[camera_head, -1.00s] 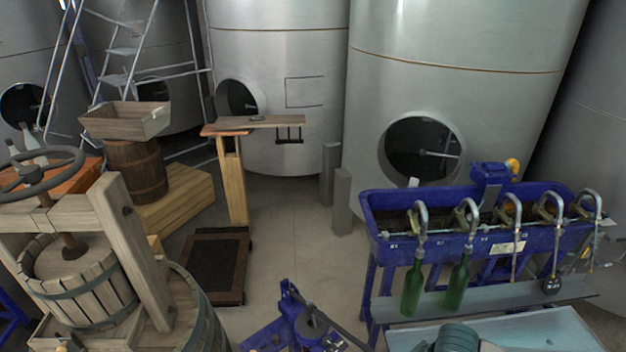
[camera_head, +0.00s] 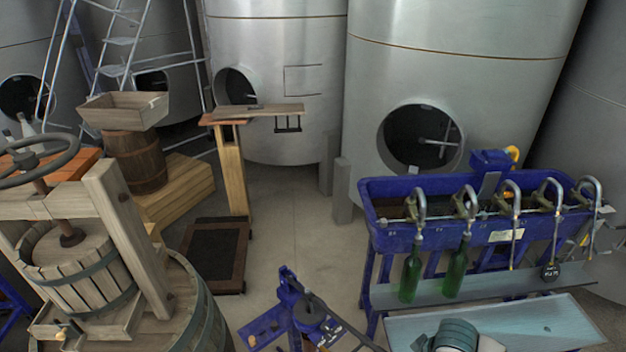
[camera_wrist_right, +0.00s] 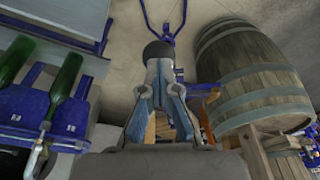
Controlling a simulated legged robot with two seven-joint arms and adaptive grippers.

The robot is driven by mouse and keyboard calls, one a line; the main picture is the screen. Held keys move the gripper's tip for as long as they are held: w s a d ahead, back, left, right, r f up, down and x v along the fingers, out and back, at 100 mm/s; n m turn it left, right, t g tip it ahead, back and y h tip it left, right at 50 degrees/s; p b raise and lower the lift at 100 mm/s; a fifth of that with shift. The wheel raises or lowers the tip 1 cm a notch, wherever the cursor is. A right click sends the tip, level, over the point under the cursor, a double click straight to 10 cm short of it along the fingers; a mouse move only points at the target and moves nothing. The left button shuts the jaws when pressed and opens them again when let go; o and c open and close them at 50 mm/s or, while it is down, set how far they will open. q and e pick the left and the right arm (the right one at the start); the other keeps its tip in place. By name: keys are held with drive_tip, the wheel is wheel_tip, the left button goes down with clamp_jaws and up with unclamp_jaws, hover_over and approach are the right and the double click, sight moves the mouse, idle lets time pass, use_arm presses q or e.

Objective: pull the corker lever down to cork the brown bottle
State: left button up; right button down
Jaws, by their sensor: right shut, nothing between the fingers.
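The blue corker (camera_head: 292,300) stands on the floor at the bottom centre of the head view, with a dark lever-like bar slanting down to the right from its head. Its lower part is cut off. I cannot make out the brown bottle in either view. My right gripper (camera_wrist_right: 160,62) shows in the right wrist view, its fingers closed together. A dark rounded end lies at the fingertips, and I cannot tell whether it is part of the gripper or a knob beyond. Thin blue bars show behind it. My left gripper is in neither view.
A blue filling trough (camera_head: 480,235) holds two green bottles (camera_head: 411,275) under its spouts. A wooden press (camera_head: 80,260) fills the left. A barrel (camera_wrist_right: 248,75) is right in the wrist view. Floor behind the corker is clear.

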drive_tip(key=shift+f, duration=0.2)
drive_tip(key=shift+s+d+f+b, duration=0.15)
drive_tip(key=shift+f+b, duration=0.15)
drive_tip(key=shift+f, duration=0.35)
drive_tip(key=shift+s+d+f+b, duration=0.1)
drive_tip(key=shift+f+b, duration=0.15)
drive_tip(key=shift+f, duration=0.35)
drive_tip(key=shift+f, duration=0.15)
drive_tip(key=shift+s+d+f+b, duration=0.15)
drive_tip(key=shift+f+b, duration=0.35)
drive_tip(key=shift+f, duration=0.75)
drive_tip(key=shift+s+d+f+b, duration=0.1)
drive_tip(key=shift+f+b, duration=0.4)
drive_tip(key=shift+f, duration=0.9)
drive_tip(key=shift+f, duration=0.1)
drive_tip(key=shift+s+d+f+b, duration=0.1)
drive_tip(key=shift+f+b, duration=0.4)
drive_tip(key=shift+f, duration=0.75)
